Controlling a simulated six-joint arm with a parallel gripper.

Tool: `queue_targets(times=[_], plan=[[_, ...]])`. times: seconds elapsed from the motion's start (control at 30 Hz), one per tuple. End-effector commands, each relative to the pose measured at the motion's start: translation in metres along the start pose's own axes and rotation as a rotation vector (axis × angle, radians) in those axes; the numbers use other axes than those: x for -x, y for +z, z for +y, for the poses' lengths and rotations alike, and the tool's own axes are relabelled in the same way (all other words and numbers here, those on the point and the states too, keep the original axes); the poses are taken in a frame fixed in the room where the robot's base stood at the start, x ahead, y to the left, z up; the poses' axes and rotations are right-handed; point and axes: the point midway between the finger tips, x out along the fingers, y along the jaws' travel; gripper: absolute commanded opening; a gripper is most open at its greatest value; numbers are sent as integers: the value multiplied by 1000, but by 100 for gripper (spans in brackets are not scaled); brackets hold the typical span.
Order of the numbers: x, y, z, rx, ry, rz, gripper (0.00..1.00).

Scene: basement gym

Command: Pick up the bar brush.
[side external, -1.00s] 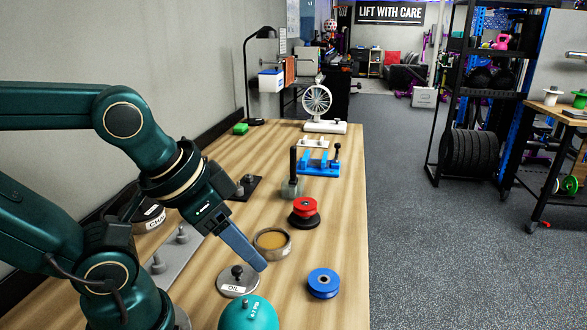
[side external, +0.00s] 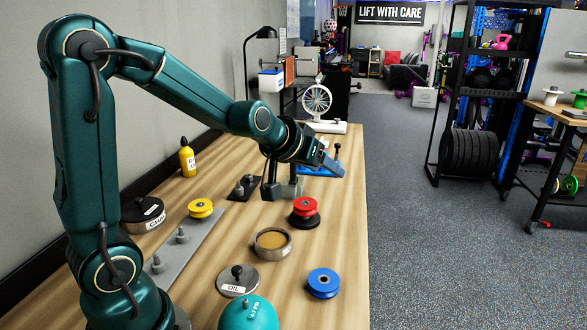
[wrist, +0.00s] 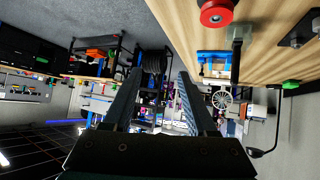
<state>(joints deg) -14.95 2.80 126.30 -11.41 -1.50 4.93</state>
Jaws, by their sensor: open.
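An upright dark handle (wrist: 236,62) on a grey block (side external: 291,188) looks like the bar brush, though I cannot be sure.
A red spool on a black disc (side external: 305,212) stands in front of the block; a blue stand (side external: 318,171) is behind it. A bowl (side external: 272,244), an OIL disc (side external: 238,281), a blue spool (side external: 323,283) and a teal ball (side external: 249,314) occupy the near table. The right edge is open.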

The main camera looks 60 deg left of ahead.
Motion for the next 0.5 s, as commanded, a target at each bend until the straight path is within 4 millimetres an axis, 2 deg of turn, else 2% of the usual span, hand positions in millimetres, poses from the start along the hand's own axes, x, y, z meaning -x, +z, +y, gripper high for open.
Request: queue_targets(times=[0.03,0.2,0.4,0.5], plan=[[-20,-6,-15,26,-38,27,57],[-70,-24,-68,92,-174,163,57],[-107,-25,-133,130,-341,296,57],[-115,-22,-154,134,-398,337,57]])
